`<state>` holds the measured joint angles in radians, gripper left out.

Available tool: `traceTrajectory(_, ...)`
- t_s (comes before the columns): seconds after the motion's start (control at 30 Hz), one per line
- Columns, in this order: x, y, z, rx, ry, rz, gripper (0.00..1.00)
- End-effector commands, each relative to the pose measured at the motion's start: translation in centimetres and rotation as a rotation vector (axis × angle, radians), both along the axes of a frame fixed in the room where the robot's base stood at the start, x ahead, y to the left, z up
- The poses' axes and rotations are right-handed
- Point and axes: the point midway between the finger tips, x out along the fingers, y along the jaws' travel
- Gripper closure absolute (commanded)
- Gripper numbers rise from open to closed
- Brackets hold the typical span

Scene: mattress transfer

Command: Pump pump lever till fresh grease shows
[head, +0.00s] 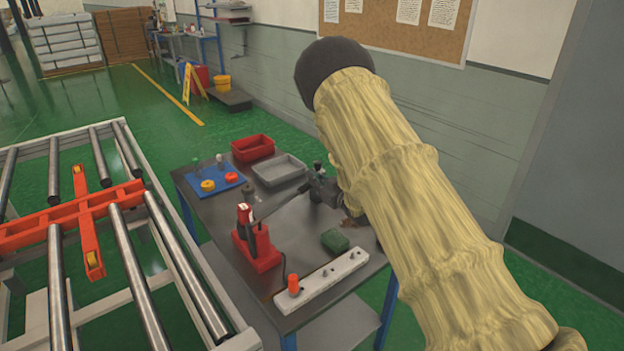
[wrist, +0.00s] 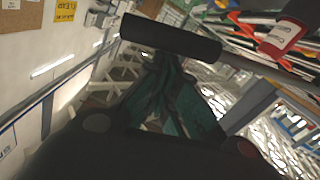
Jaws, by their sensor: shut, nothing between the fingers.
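A red pump (head: 262,250) stands on the grey workbench, with a dark lever (head: 283,204) reaching from it up and right toward my gripper (head: 318,188). In the wrist view, the lever's black cylindrical grip (wrist: 170,37) lies across the picture just beyond the fingertips of my gripper (wrist: 160,65). The fingers are shut; I cannot tell whether they touch the grip. Part of the red pump body with a white label (wrist: 284,38) shows at the upper right. A pale bar (head: 322,282) with several small fittings and an orange cap (head: 293,284) lies in front. No grease is discernible.
A green block (head: 335,241) lies right of the pump. A roller conveyor (head: 120,270) borders the bench on the left.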

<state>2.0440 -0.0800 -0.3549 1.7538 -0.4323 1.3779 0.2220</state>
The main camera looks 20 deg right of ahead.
Motion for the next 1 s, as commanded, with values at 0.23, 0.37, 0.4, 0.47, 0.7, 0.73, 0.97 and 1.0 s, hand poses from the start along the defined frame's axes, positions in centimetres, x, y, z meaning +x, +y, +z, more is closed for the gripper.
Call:
traceTrajectory(0.23, 0.4, -1.1, -3.6, 0.12, 0.043, -0.002, 1.0)
traceTrajectory(0.37, 0.4, -1.5, -5.4, 0.185, 0.068, -0.002, 1.0)
traceTrajectory(0.4, 0.5, -1.7, -6.0, 0.205, 0.075, -0.003, 1.0)
traceTrajectory(0.47, 0.5, -1.7, -6.8, 0.236, 0.085, -0.001, 1.0)
traceTrajectory(0.7, 0.6, -1.9, -8.7, 0.319, 0.119, 0.0, 1.0)
traceTrajectory(0.73, 0.6, -1.9, -8.8, 0.323, 0.12, 0.0, 1.0)
traceTrajectory(0.97, 0.5, -1.9, -9.2, 0.328, 0.129, -0.001, 1.0)
traceTrajectory(1.0, 0.4, -1.8, -9.2, 0.328, 0.13, 0.0, 1.0)
